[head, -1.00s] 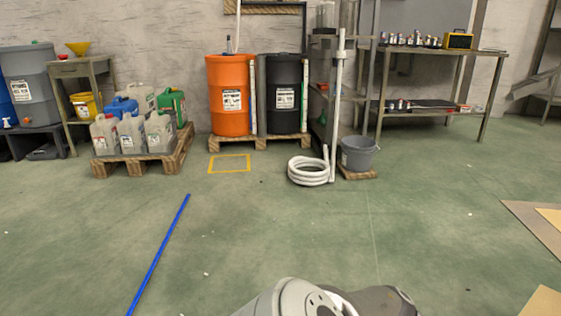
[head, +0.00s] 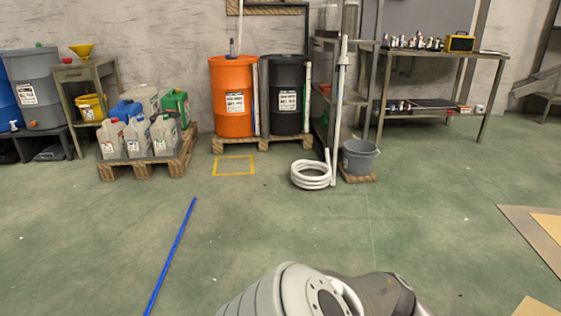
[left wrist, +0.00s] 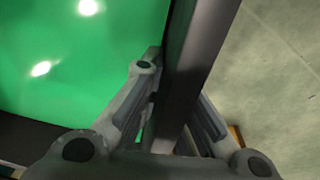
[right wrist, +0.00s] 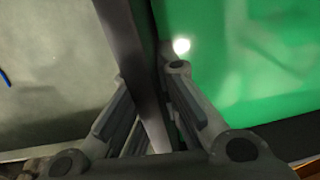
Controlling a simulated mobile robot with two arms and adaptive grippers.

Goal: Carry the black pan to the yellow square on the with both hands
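The yellow square (head: 234,174) is an outline on the green floor, in front of the pallet with the drums. The black pan shows only in part, as a dark rim in the left wrist view (left wrist: 203,40) and in the right wrist view (right wrist: 126,35). A glossy bright green surface (left wrist: 70,70) lies inside the rim. My left gripper (left wrist: 172,95) has its fingers on both sides of the rim and is shut on it. My right gripper (right wrist: 148,95) is likewise shut on the rim at another place. Neither gripper shows in the head view.
A blue strip (head: 172,255) lies on the floor at left. A pallet (head: 145,172) with several canisters stands left of the square, and the orange drum (head: 233,95) behind it. A white coiled hose (head: 312,175) and a grey bucket (head: 358,157) stand right. The floor before the square looks clear.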

